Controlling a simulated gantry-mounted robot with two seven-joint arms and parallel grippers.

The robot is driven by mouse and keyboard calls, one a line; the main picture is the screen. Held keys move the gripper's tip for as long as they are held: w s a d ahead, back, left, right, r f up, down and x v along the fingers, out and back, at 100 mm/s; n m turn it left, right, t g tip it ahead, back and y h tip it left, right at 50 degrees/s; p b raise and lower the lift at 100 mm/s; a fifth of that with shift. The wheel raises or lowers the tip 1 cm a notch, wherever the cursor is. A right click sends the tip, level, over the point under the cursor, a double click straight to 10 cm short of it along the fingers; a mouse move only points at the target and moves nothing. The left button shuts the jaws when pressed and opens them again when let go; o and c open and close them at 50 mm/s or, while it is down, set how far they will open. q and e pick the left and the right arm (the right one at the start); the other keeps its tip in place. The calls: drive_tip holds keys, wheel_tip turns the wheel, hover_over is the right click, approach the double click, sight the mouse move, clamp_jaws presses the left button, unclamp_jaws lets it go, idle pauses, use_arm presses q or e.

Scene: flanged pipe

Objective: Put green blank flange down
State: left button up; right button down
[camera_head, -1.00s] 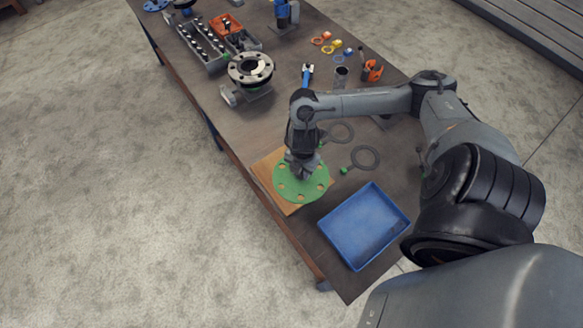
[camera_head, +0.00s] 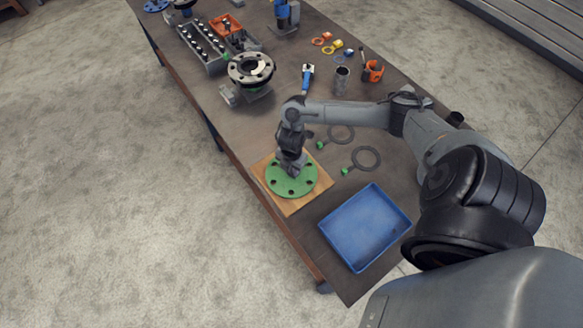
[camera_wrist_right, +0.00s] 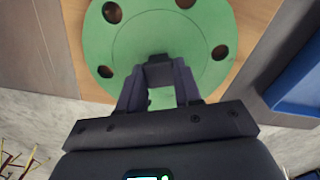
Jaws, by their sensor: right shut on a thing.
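The green blank flange (camera_head: 293,181) is a round green disc with several bolt holes, lying over the wooden board (camera_head: 316,193) near the table's front edge. My right gripper (camera_head: 291,170) is above the flange and shut on its raised middle part. In the right wrist view the flange (camera_wrist_right: 120,45) fills the top, with the gripper (camera_wrist_right: 160,88) at its middle and wood behind it. Whether the flange's underside touches the board is hard to tell. My left gripper is not in view.
A blue tray (camera_head: 365,228) stands just right of the board. Two ring gaskets with green tabs (camera_head: 366,158) lie behind it. A flanged pipe (camera_head: 250,70) and a grey bolt tray (camera_head: 203,46) stand farther back.

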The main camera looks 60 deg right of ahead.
drive_tip(key=shift+f, duration=0.2)
drive_tip(key=c, duration=0.8)
unclamp_jaws()
drive_tip(key=shift+r, duration=0.1)
wheel_tip(320, 180, up, 12)
drive_tip(key=f+p, duration=0.1)
drive_tip(key=p, duration=0.2)
drive_tip(key=w+a+m+t+y, duration=0.25)
drive_tip(key=a+t, duration=0.35)
drive_tip(key=a, duration=1.9)
drive_tip(key=s+d+r+m, duration=0.1)
drive_tip(key=s+m, duration=0.2)
drive_tip(key=m, duration=0.1)
drive_tip(key=s+d+r+m+g+h, duration=0.1)
drive_tip(key=s+r+m, duration=0.1)
drive_tip(key=s+m, duration=0.2)
drive_tip(key=s+d+r+m+g+h, duration=0.1)
drive_tip(key=s+d+m, duration=0.1)
drive_tip(key=s+m, duration=0.2)
drive_tip(key=shift+s+r+m, duration=0.25)
drive_tip(key=shift+r+m, duration=0.05)
drive_tip(key=shift+m, duration=0.05)
